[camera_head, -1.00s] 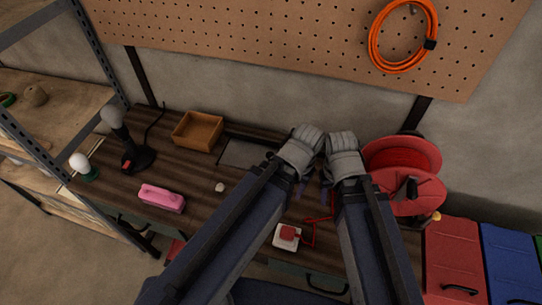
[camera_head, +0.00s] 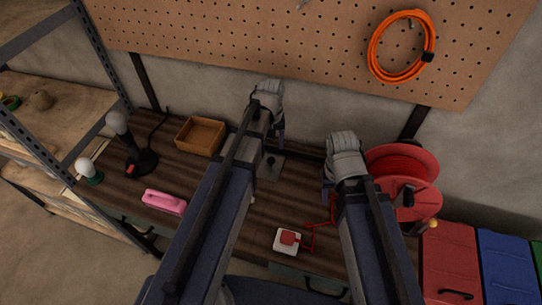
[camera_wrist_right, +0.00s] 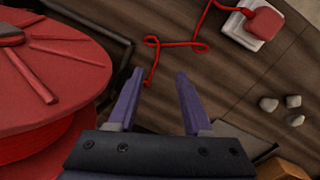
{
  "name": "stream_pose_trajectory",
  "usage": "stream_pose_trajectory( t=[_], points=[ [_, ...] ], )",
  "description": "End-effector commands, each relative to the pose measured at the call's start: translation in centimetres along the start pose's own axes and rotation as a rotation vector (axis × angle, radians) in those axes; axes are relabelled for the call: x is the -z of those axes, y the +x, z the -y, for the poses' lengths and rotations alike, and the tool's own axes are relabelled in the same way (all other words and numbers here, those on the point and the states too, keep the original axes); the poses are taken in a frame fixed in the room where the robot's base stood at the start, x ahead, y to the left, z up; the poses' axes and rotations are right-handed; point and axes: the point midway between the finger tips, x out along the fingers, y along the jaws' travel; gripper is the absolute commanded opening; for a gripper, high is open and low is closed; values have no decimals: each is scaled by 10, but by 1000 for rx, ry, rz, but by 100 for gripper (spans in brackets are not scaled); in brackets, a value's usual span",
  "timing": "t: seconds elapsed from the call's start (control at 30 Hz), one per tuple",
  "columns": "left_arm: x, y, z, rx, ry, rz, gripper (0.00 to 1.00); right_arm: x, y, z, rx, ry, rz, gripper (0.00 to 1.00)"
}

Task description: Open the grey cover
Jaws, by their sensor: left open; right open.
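The grey cover (camera_head: 272,173) appears as a flat grey panel set in the dark wooden worktop, partly hidden behind my left arm. A small dark spot shows on it. A grey patch, perhaps its edge, shows at the lower right of the right wrist view (camera_wrist_right: 230,132). My left gripper (camera_head: 281,138) is open above the cover's far side; its fingers are mostly hidden by the wrist. My right gripper (camera_head: 328,192) is open and empty, to the right of the cover.
A red cable reel (camera_head: 415,190) stands close right of my right gripper. A white-and-red block (camera_head: 288,240) with a red cord lies in front. A pegboard (camera_head: 300,40) rises behind.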

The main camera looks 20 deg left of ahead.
Motion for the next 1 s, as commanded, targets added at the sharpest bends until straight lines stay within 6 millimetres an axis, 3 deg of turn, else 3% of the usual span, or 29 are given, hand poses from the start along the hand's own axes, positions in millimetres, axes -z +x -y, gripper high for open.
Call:
stream_pose_trajectory(
  t=[0.6, 1.0],
  points=[
    [0, 71, 0, 0, 2, 0, 68, 4, 70, 7, 0, 0, 0, 50],
    [0, 74, 0, 0, 2, 0, 66, 4, 74, 7, 0, 0, 0, 50]
  ],
)
